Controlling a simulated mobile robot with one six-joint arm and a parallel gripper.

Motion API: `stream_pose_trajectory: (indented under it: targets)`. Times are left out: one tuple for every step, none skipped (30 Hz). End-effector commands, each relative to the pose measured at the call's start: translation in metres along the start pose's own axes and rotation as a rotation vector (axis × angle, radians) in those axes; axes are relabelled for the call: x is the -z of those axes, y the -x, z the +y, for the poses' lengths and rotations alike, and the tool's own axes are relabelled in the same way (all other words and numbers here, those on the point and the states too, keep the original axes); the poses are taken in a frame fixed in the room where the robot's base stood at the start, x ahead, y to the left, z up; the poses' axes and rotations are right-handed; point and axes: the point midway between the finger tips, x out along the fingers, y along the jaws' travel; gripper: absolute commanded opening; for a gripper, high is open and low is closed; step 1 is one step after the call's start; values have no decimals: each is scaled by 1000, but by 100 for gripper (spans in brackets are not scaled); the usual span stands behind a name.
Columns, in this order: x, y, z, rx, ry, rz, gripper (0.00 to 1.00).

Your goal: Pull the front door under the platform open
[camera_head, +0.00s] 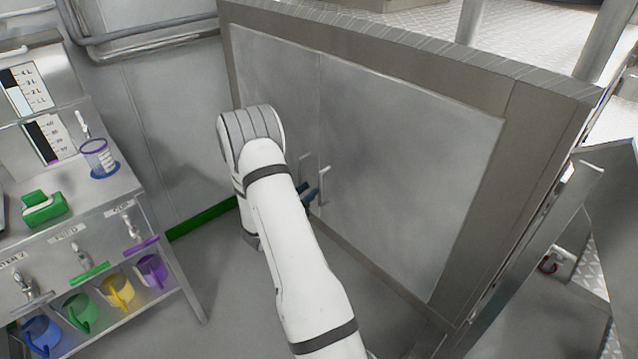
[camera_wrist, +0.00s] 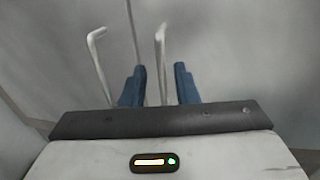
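Under the platform (camera_head: 420,50) are two flat grey door panels, a left one (camera_head: 275,75) and a right one (camera_head: 410,150), meeting at a vertical seam. Both look shut. Each has a pale bar handle by the seam: the left handle (camera_head: 304,163) and the right handle (camera_head: 324,184). My gripper (camera_head: 308,195) is at the handles, partly hidden by my arm. In the wrist view my gripper (camera_wrist: 160,85) has its blue fingers apart, with the right handle (camera_wrist: 162,62) between them and gaps showing. The left handle (camera_wrist: 98,65) is outside the left finger.
A shelf unit (camera_head: 125,190) at left holds colored scoops, jugs, a green-topped item (camera_head: 43,207) and a clear beaker (camera_head: 98,157). A tilted metal panel (camera_head: 540,240) stands at the right past the platform corner. Grey floor shows between shelf and doors.

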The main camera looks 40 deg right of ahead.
Motion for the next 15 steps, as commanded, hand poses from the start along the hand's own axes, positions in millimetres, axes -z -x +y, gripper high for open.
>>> stream_pose_trajectory:
  targets:
    - [-1, -9, -1, 4, -1, -1, 27]
    - [-1, -14, -2, 4, -1, -1, 27]
    - [-1, -21, -2, 6, -1, -1, 27]
    - [-1, -26, -2, 5, -2, -1, 27]
    - [-1, -31, -2, 5, -2, 0, 27]
    - [-1, -37, -2, 6, -2, 0, 27]
    - [-1, -42, -2, 6, -2, -1, 27]
    - [-1, -46, -2, 4, -2, -1, 27]
    - [-1, -51, -2, 5, -1, 0, 27]
    - [-1, -54, -2, 5, -1, 0, 27]
    - [-1, -57, -2, 5, -1, 0, 27]
    - [-1, -60, -2, 4, -1, 1, 27]
    - [-1, -61, -2, 4, -1, 1, 27]
    - [-1, -63, -1, 3, -1, 1, 27]
    - [-1, -64, -1, 3, -1, 1, 27]
